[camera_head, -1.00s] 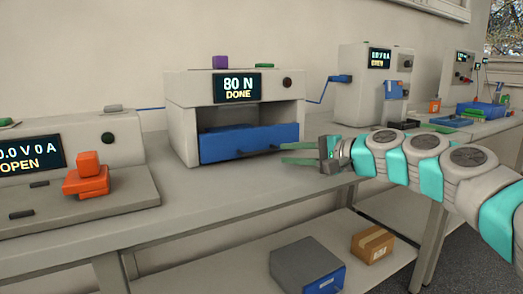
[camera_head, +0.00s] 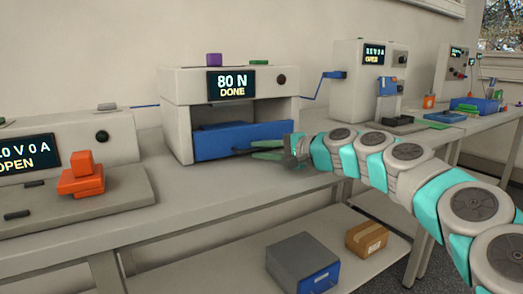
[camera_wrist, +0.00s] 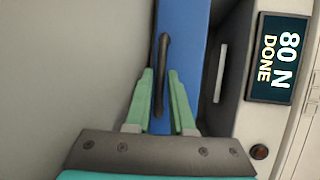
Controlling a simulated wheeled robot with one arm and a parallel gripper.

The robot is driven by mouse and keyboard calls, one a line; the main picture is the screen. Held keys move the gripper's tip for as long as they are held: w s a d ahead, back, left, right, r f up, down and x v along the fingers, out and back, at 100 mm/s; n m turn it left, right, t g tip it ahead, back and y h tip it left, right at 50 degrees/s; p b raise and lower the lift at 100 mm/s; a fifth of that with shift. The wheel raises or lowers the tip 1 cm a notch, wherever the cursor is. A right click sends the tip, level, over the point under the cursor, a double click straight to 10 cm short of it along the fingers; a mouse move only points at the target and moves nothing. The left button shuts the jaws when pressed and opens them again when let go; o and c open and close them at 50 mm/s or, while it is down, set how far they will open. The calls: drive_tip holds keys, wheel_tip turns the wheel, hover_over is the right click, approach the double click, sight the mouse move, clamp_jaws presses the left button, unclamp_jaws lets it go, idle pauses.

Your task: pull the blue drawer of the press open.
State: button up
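The press (camera_head: 172,132) is a pale box on the bench, and its display reads "80 N DONE". Its blue drawer (camera_head: 215,147) fills the lower part of the front opening. I cannot tell whether it stands slightly out. The drawer also shows in the wrist view (camera_wrist: 190,25), with a dark bar handle (camera_wrist: 163,50) on its front. My gripper (camera_head: 254,150) is at the right half of the drawer front. In the wrist view its green fingers (camera_wrist: 160,73) stand apart, one on each side of the handle, with gaps visible. Contact with the drawer front is unclear.
An orange block stack (camera_head: 82,175) sits on the device at the left. A purple block (camera_head: 214,59) and a green piece lie on the press. Another machine (camera_head: 350,90) stands to the right. The bench (camera_head: 220,200) before the drawer is clear. A grey box (camera_head: 300,258) is on the shelf below.

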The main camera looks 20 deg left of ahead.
clamp_jaws()
idle(1.2)
